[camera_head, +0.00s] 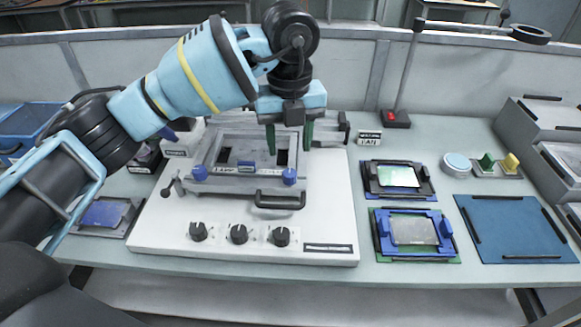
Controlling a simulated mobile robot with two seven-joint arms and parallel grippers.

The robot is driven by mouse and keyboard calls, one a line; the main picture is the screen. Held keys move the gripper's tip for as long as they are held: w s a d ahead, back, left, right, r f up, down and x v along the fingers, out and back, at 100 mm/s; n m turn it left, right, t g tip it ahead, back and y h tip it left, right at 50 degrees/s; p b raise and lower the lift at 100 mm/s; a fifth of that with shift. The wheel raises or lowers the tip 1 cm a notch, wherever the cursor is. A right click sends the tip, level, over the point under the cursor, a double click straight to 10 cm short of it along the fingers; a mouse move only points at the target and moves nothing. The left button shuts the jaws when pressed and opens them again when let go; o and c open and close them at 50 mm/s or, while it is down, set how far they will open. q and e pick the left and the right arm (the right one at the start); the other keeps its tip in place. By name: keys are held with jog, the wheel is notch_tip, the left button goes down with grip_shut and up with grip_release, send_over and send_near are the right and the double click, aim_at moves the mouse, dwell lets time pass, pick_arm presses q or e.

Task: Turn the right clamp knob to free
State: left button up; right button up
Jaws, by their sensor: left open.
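A white test station (165,225) stands on the table with a grey fixture (215,150) on top. The right clamp knob (289,176) is a blue knob at the fixture's front right corner. A matching left clamp knob (200,173) sits at the front left corner. My left gripper (289,138) points down over the fixture's right part, behind and above the right clamp knob. Its green-tipped fingers are apart with nothing between them. The knob is apart from the fingers and unobstructed. My right gripper is out of view.
A black handle (280,200) projects in front of the fixture. Several black dials (239,234) line the station's front. To the right are a black-framed board (397,178), a blue-framed board (413,232) and a blue mat (515,230). A lamp base (395,119) stands behind.

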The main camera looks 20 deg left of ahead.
aim_at(290, 173)
pick_arm(q)
notch_tip(290, 173, down, 8)
jog(key=shift+r, duration=0.2)
dwell(0.3)
jog(key=c, duration=1)
